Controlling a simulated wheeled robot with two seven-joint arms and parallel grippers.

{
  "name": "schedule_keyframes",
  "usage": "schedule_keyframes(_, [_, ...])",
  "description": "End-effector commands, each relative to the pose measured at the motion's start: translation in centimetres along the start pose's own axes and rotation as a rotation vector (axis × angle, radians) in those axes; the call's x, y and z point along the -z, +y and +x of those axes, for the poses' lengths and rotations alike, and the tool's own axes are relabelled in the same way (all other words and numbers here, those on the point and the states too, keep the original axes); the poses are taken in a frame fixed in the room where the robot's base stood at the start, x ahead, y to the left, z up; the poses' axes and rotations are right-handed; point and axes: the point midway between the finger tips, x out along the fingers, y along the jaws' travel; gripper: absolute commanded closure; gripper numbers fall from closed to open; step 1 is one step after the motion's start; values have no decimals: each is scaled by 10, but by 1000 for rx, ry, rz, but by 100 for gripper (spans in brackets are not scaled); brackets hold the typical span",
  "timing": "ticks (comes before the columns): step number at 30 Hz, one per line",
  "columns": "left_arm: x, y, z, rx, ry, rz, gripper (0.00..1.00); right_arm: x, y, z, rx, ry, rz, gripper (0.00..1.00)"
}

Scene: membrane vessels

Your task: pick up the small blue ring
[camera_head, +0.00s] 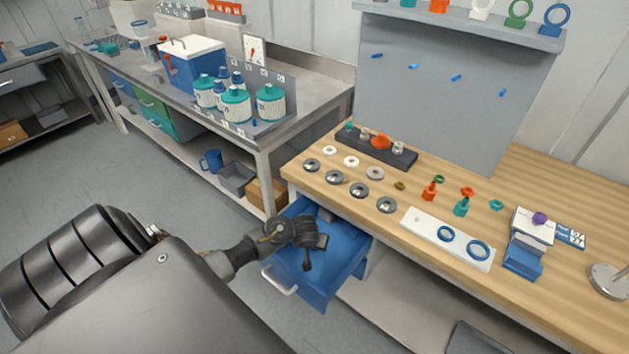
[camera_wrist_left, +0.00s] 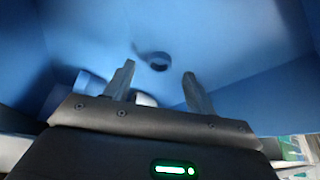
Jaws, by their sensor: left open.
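A small dark blue ring (camera_wrist_left: 158,62) lies on the floor of the blue drawer in the left wrist view, just beyond my fingertips. My left gripper (camera_wrist_left: 158,72) is open and empty, with a finger to either side of the ring's line and not touching it. In the head view my left gripper (camera_head: 314,252) hangs over the open blue drawer (camera_head: 337,284), and my arm hides part of the inside. Two other blue rings, a smaller one (camera_head: 446,233) and a larger one (camera_head: 479,250), lie on a white plate on the wooden bench. My right gripper is not in view.
The drawer walls (camera_wrist_left: 270,95) enclose the space around my left gripper. The wooden bench (camera_head: 400,285) stands over the drawer, with several grey discs and small parts on top.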

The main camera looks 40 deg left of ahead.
Motion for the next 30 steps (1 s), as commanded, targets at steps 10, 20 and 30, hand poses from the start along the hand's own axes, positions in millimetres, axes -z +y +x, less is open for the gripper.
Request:
schedule_keyframes(10, [0,0,21,0,1,-1,45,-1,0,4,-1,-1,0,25])
schedule_keyframes(20, [0,0,20,0,0,-1,76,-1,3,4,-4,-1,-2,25])
schedule_keyframes(30, [0,0,20,0,0,-1,92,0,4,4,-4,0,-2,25])
